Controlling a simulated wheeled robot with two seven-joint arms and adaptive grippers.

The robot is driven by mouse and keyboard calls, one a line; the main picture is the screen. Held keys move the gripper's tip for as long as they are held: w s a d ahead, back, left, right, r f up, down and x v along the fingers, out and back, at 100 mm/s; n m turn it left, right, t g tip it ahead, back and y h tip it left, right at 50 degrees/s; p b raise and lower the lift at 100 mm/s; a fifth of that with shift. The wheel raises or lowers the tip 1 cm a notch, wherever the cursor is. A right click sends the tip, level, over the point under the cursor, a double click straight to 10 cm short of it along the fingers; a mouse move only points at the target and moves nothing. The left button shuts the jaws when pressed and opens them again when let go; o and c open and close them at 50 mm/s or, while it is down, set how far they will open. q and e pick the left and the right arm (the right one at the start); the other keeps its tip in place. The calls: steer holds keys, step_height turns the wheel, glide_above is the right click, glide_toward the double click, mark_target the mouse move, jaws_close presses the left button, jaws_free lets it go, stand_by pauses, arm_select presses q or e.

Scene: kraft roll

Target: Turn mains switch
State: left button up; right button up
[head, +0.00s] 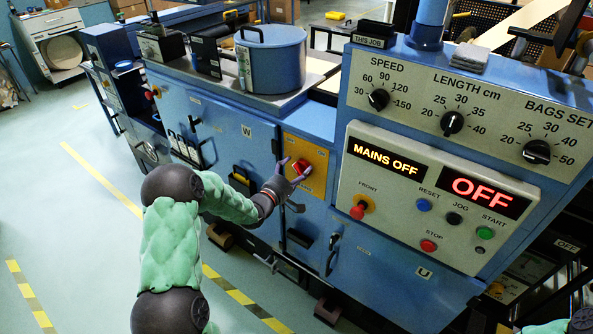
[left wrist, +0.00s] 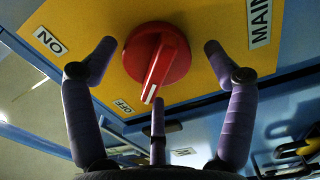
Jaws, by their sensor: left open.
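The red mains switch knob (head: 301,167) sits on a yellow plate (head: 319,158) on the blue machine's front. In the left wrist view the knob (left wrist: 157,58) fills the middle, its white-marked pointer aimed down and slightly left, toward the OFF label (left wrist: 123,105). The ON label (left wrist: 49,40) is at upper left. My left gripper (head: 284,184) is at the plate. Its fingers (left wrist: 158,75) are open around the knob, one each side and one below, with visible gaps at the sides. My right gripper is out of view.
The display reads MAINS OFF (head: 388,160), and a larger one reads OFF (head: 484,193). A red front button (head: 357,212) and other buttons are right of the switch. A blue pot (head: 271,62) stands on top. Floor at left is clear.

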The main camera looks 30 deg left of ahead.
arm_select(q)
steer(key=s+a, duration=0.1)
steer(key=s, duration=1)
steer(key=shift+s, duration=0.4)
